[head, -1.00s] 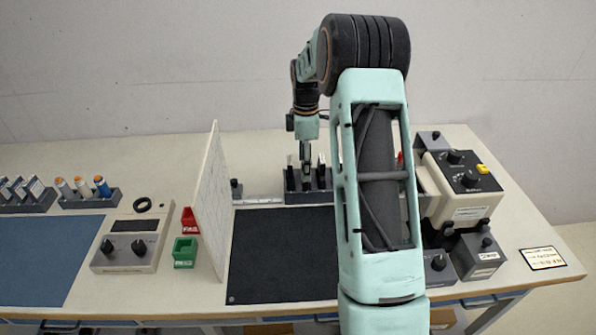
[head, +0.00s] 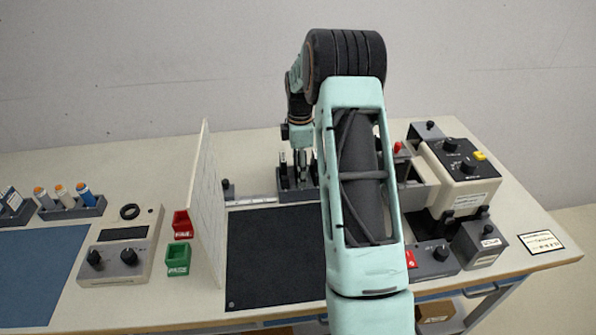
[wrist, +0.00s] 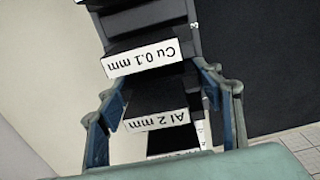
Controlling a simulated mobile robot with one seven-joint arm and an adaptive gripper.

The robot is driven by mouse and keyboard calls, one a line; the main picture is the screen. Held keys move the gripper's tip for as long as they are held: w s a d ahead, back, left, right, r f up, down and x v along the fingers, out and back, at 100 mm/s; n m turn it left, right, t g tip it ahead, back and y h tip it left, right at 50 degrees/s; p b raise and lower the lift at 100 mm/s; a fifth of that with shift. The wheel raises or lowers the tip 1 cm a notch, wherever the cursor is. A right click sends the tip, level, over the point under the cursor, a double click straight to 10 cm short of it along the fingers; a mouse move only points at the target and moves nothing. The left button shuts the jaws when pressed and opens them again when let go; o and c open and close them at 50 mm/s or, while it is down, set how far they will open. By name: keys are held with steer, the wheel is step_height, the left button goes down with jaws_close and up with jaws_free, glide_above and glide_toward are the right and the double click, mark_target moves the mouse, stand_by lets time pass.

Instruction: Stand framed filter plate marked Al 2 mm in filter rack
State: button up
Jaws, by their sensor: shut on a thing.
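The framed filter plate marked Al 2 mm (wrist: 157,121) is dark with a white label, upside down in the wrist view. My gripper (wrist: 158,90) is shut on it, one blue-padded finger on each side. In the head view my gripper (head: 300,160) points down at the dark filter rack (head: 290,194) at the back of the bench. A plate marked Cu 0.1 mm (wrist: 143,58) stands in front of the held plate in the wrist view, and another labelled plate (wrist: 175,153) is partly hidden behind it. Whether the held plate's lower edge rests in a slot is hidden.
A white upright panel (head: 206,200) stands left of the black mat (head: 275,258). Red (head: 182,222) and green (head: 179,257) bins sit beyond it. A boxy instrument (head: 460,175) with dark blocks stands right of my arm, which hides part of the bench.

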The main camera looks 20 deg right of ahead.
steer(key=shift+f, duration=0.15)
steer(key=o, duration=1.6)
step_height(320, 180, up, 12)
steer(key=shift+r+b, duration=0.25)
steer(key=shift+b, duration=0.3)
